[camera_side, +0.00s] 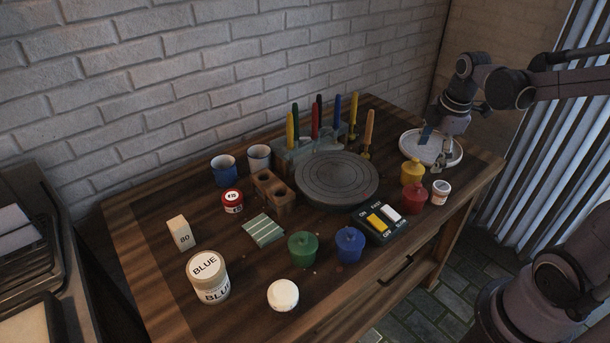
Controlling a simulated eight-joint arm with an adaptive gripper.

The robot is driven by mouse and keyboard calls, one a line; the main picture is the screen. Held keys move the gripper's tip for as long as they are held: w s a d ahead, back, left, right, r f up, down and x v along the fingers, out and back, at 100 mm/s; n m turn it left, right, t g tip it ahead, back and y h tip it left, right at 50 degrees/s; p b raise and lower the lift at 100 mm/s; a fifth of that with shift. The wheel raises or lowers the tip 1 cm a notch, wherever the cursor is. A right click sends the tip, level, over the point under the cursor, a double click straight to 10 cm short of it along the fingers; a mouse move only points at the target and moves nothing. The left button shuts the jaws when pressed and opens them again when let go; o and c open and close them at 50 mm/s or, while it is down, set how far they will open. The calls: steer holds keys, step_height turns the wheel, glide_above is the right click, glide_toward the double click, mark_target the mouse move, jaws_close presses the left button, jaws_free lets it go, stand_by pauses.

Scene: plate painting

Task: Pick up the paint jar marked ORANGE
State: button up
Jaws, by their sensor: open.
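A small white-lidded jar (440,193) with an orange-brown band stands at the right of the table, beside the red pot; its lettering is too small to read. No label reading ORANGE can be made out. A larger white jar marked BLUE (207,283) stands at the front left. A small red-and-white jar (232,202) stands left of the centre; its marking is unclear. My gripper (440,163) is open and points down over the pale plate at the back right, behind the white-lidded jar. Nothing shows between its fingers.
Near the white-lidded jar are the red pot (414,197), yellow pot (412,172) and a switch box (380,222). The dark turntable (338,178) fills the centre, with upright coloured sticks behind. The pale plate (409,148) lies under my gripper. Green (303,248) and blue (350,245) pots stand in front.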

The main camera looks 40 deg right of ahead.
mark_target(443, 185)
steer(key=d+f+n, duration=0.1)
steer(key=d+n, duration=0.1)
steer(key=d, duration=0.1)
steer(key=s+d+f+n+g, duration=0.1)
steer(key=d+f+n, duration=0.1)
steer(key=d, duration=0.1)
steer(key=s+d+f+n+g+y, duration=0.1)
steer(key=d+f+n, duration=0.1)
steer(key=d, duration=0.2)
steer(key=shift+a+f, duration=0.2)
steer(key=shift+f, duration=5.05)
steer(key=c, duration=1.3)
